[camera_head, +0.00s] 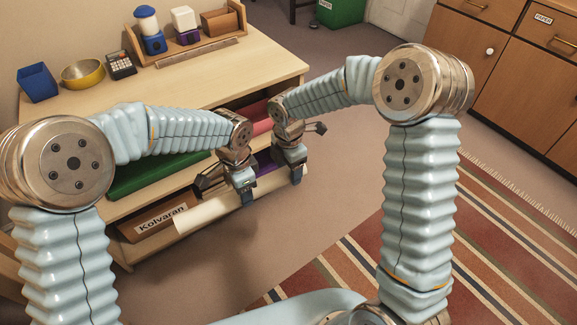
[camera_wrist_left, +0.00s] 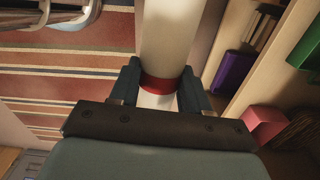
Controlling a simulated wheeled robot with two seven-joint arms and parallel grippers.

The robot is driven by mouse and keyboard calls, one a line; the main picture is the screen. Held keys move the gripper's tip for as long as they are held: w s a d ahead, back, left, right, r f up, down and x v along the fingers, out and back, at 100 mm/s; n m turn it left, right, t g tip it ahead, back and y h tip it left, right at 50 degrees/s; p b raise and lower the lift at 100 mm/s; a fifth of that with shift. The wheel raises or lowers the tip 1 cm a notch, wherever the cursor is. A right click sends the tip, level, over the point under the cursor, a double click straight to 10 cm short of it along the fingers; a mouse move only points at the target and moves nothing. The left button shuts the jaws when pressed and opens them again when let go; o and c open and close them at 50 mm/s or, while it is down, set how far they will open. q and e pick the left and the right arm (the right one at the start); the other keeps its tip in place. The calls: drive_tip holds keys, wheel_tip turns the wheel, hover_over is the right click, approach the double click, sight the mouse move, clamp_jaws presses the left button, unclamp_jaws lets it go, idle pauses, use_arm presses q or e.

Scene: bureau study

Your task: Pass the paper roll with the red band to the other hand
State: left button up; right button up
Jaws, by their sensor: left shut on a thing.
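The cream paper roll (camera_head: 205,210) is held level in front of the desk's shelves in the head view. My left gripper (camera_head: 247,196) is shut around it. In the left wrist view the roll (camera_wrist_left: 166,35) passes between the fingers, with its red band (camera_wrist_left: 158,84) between the fingertips. The band cannot be made out in the head view. My right gripper (camera_head: 296,176) is at the roll's right end, close beside my left gripper. Its fingers are too small and partly hidden to show whether they are open or touch the roll.
The wooden desk (camera_head: 215,75) holds a blue cup (camera_head: 38,83), a yellow bowl (camera_head: 83,73) and a calculator (camera_head: 121,65). Below are shelves with a green item (camera_head: 150,175) and a box labelled Kolvaran (camera_head: 160,220). A striped rug (camera_head: 345,265) covers the floor at right.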

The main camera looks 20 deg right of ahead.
use_arm(q)
drive_tip(key=shift+s+d, duration=0.1)
use_arm(e)
drive_tip(key=c, duration=0.7)
use_arm(q)
drive_tip(key=o, duration=1.2)
drive_tip(key=shift+c, duration=0.2)
use_arm(e)
drive_tip(key=shift+c, duration=0.4)
